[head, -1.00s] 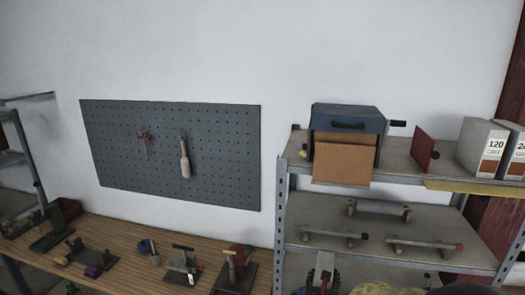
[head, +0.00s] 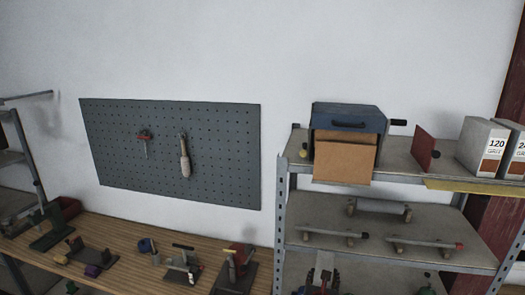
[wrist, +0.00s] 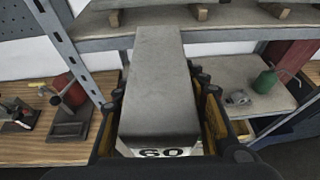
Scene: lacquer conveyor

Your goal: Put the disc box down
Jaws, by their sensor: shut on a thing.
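The disc box, a long grey box (wrist: 158,75) with "60" on a white label at its near end, is held in the wrist view. My gripper (wrist: 162,92) is shut on it, with dark, yellow-lined fingers along its left and right sides. The box's far end overlaps the metal shelf edge (wrist: 215,37) in the picture. I cannot tell whether it touches the shelf.
Similar boxes (head: 482,148) stand on the rack's top shelf, right of a red plate (head: 423,147) and a blue machine (head: 348,118). A green oil can (wrist: 267,81) and a grey part (wrist: 237,97) sit on a lower shelf. A wooden bench (head: 130,240) with tools stands left.

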